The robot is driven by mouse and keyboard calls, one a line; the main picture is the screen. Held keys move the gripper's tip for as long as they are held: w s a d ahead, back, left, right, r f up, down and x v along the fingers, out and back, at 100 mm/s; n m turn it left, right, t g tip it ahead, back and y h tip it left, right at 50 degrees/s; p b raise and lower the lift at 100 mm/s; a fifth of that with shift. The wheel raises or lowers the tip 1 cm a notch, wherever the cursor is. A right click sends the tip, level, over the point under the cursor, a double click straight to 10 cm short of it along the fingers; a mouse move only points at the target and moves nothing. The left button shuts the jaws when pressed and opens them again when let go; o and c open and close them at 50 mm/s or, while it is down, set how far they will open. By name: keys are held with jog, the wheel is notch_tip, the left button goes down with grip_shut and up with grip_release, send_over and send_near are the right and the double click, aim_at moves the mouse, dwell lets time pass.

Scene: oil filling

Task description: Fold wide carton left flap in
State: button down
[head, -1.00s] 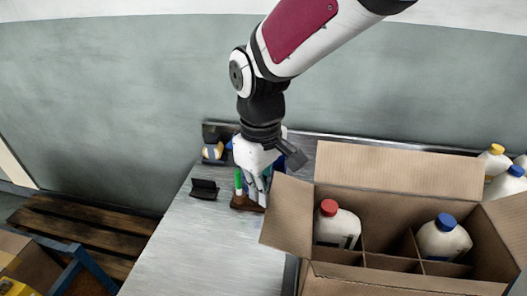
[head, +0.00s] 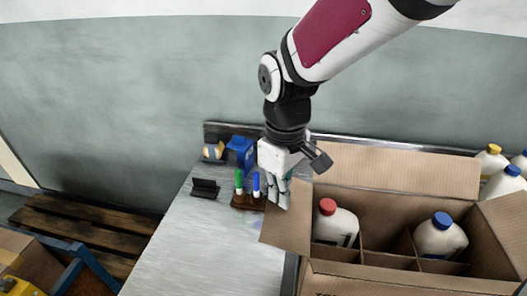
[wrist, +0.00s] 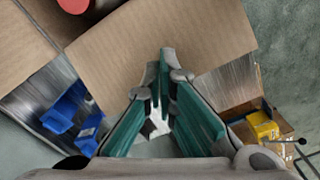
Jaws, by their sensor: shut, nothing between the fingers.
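The wide carton (head: 400,280) stands open on the right side of the bench in the head view. Its left flap (head: 288,217) slants outward and is open; the flap also fills the middle of the wrist view (wrist: 150,45). My gripper (head: 283,204) is shut and empty, pointing down at the flap's upper left edge. In the wrist view the fingertips (wrist: 164,62) overlap the flap; I cannot tell whether they touch it. A red-capped bottle (head: 335,223) and a blue-capped bottle (head: 441,237) stand in separate compartments.
The back flap (head: 400,168) stands up. A marker holder (head: 248,202), a black stand (head: 205,188) and a blue object (head: 241,152) are on the bench left of my gripper. More bottles (head: 505,182) stand at the back right. The bench front left is clear.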

jog(key=s+d+p, duration=0.2)
jog(key=d, duration=1.1)
jog(key=shift+s+d, duration=0.15)
jog(key=shift+s, duration=0.2)
jog(key=shift+f, duration=0.1)
jog(key=shift+f+b, duration=1.15)
jog(key=shift+f, duration=1.8)
notch_tip(320, 180, up, 11)
jog(key=p, duration=0.6)
jog(key=shift+p, duration=0.4)
